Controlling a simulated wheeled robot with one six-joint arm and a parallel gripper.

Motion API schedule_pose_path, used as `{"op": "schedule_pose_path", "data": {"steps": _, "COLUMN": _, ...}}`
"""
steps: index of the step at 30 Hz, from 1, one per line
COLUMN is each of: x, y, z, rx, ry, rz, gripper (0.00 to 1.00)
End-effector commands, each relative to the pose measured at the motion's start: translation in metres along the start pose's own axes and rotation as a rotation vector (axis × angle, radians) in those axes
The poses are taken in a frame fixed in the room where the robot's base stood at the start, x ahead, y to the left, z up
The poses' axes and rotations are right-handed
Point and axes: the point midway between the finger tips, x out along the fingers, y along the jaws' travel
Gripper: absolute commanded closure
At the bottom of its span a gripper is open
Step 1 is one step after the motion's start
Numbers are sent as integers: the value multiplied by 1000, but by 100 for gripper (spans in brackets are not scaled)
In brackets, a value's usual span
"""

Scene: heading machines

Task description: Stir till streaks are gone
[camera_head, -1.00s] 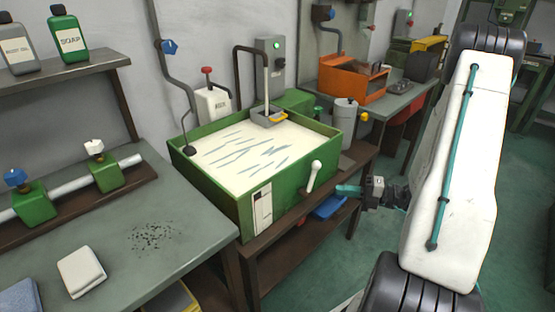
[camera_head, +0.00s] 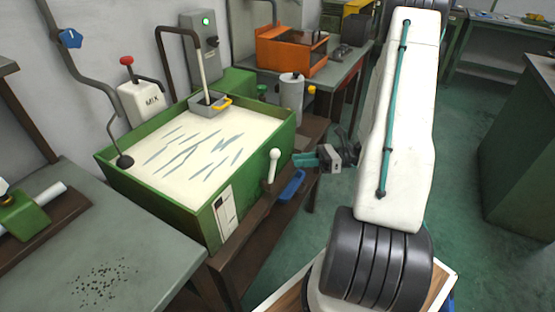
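A green square tank (camera_head: 150,205) holds cream-white liquid (camera_head: 165,172) with several grey-blue streaks (camera_head: 196,150) across its middle. A lever with a white ball knob (camera_head: 274,154) stands upright at the tank's front right corner. My gripper (camera_head: 296,160), with teal fingers, is just right of the white knob, outside the tank. Seen from the side, its opening does not show, and a small gap seems to lie between fingers and knob.
A grey canister (camera_head: 291,98) stands right of the tank. A grey bench (camera_head: 150,245) is at front left.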

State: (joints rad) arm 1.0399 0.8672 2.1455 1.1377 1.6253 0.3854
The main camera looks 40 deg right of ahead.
Motion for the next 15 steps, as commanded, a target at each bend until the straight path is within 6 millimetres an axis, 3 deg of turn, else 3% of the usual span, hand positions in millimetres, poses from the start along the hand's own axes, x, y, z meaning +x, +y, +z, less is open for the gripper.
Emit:
{"op": "schedule_pose_path", "data": {"steps": 9, "x": 47, "y": 1, "z": 0, "rx": 1, "ry": 0, "rz": 1, "gripper": 75}}
{"op": "schedule_pose_path", "data": {"steps": 15, "x": 68, "y": 0, "z": 0, "rx": 0, "ry": -1, "rz": -2, "gripper": 75}}
